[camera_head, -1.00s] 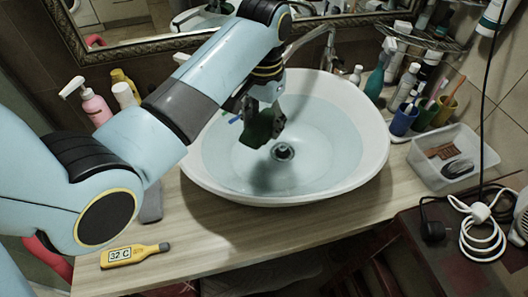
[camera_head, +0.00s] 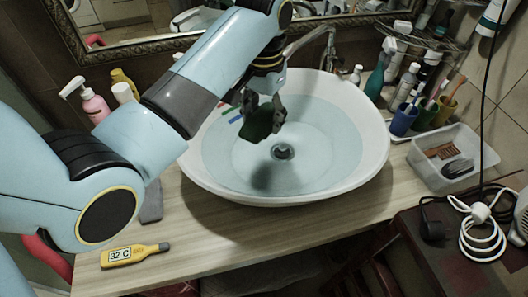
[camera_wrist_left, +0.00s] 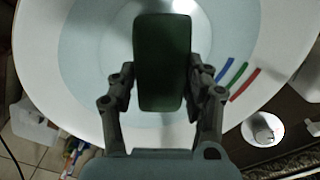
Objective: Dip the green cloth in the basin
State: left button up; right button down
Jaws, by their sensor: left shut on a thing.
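My left gripper (camera_head: 263,108) reaches in from the left and is over the white basin (camera_head: 372,150). It is shut on the green cloth (camera_head: 257,124), which looks dark green and hangs below the fingers. In the left wrist view the cloth (camera_wrist_left: 163,62) is a rounded dark block between the two fingers (camera_wrist_left: 163,88). The basin holds pale blue water with a drain near its middle. A dark shadow lies on the basin bottom below the cloth. I cannot tell whether the cloth touches the water. My right gripper is not in view.
A faucet (camera_head: 328,50) stands behind the basin. Blue, red and green marks show on its inner wall. A yellow thermometer (camera_head: 135,255) reading 32 C lies on the wooden counter. Cups, bottles and a clear tray (camera_head: 440,180) are at right. A pink bottle (camera_head: 95,108) is at left.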

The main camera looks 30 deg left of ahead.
aim_at(263, 116)
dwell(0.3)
pick_arm(q)
jog(key=shift+r, duration=1.55)
